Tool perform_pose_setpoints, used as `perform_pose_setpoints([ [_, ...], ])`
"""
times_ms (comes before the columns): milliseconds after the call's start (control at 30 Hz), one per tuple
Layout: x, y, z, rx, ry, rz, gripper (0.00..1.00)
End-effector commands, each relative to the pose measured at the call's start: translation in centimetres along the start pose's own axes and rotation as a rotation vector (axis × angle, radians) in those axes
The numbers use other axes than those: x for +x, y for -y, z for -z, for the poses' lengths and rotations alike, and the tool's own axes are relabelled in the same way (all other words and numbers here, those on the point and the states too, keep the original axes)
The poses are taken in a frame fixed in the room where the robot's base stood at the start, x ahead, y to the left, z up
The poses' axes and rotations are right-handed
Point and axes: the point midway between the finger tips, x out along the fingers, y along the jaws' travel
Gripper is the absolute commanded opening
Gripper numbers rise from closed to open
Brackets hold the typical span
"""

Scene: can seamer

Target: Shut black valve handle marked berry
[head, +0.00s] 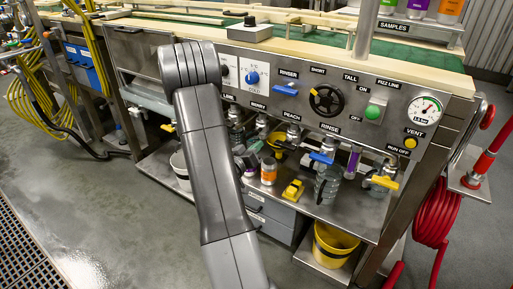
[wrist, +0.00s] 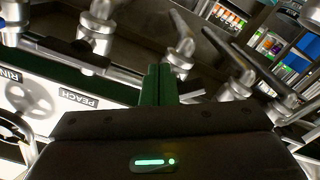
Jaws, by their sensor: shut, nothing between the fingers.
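The BERRY label (head: 257,105) shows on the steel front panel in the head view, just right of my arm. My arm hides part of the valve row below it. In the wrist view, one long black handle (wrist: 65,54) lies left of my fingers, near the PEACH label (wrist: 77,98). Another black handle (wrist: 243,52) slants across a steel valve on the right. Neither handle's own label is readable, so I cannot tell which is berry. My gripper (wrist: 159,80) has its green fingers together, empty, between these two handles. In the head view my arm hides the gripper.
Blue (head: 321,157) and yellow (head: 384,182) valve handles stand right along the row. The panel carries a black handwheel (head: 326,100), a green button (head: 374,111) and a gauge (head: 426,108). A yellow bucket (head: 334,244) stands below. Open floor lies left.

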Motion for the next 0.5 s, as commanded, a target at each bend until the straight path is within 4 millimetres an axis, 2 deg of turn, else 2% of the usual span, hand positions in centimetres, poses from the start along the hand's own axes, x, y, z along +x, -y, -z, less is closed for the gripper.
perform_pose_setpoints([
  [500, 0.0, 0.8, -0.34, -0.001, 0.0, 0.0, 0.0],
])
